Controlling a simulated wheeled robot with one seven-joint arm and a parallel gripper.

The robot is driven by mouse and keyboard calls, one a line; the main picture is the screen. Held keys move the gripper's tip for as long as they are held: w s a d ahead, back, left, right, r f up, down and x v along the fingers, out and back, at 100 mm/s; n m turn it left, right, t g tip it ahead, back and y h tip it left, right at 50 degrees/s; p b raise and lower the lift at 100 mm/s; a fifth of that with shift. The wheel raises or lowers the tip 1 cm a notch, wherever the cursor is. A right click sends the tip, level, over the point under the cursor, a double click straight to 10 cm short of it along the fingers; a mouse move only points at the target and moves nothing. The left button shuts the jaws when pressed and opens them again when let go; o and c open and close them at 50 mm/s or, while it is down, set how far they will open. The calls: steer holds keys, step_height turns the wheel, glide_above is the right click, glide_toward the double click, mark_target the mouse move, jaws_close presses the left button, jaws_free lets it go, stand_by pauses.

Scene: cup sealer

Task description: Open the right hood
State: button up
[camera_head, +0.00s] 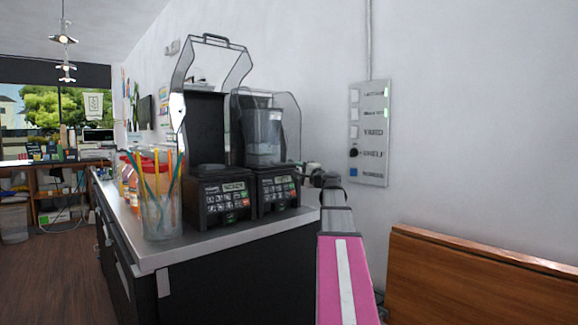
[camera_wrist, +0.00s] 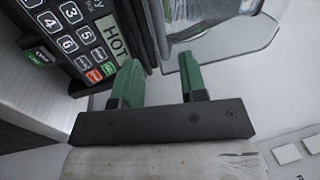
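Two black blenders stand side by side on the counter. The right hood (camera_head: 289,118), clear and smoky, is down over the right blender (camera_head: 278,190) and its jar (camera_head: 263,138). The left hood (camera_head: 213,62) is raised above the left blender (camera_head: 208,130). My gripper (camera_head: 322,178) is at the right side of the right blender, low near the hood's bottom edge. In the wrist view, its two green fingers (camera_wrist: 159,64) are apart with nothing clearly held between them. The clear hood (camera_wrist: 222,32) shows just beyond the fingertips; I cannot tell whether they touch it.
A cup of colourful straws (camera_head: 161,205) and red-lidded containers (camera_head: 133,165) stand at the left of the metal counter (camera_head: 185,242). A wall switch panel (camera_head: 369,133) is at the right, above a wooden surface (camera_head: 480,275).

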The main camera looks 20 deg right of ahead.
mark_target(286, 164)
steer(key=x, duration=0.8)
steer(key=shift+w+a+r, duration=0.1)
steer(key=shift+w+a, duration=0.05)
steer(key=shift+w, duration=0.2)
jaws_close()
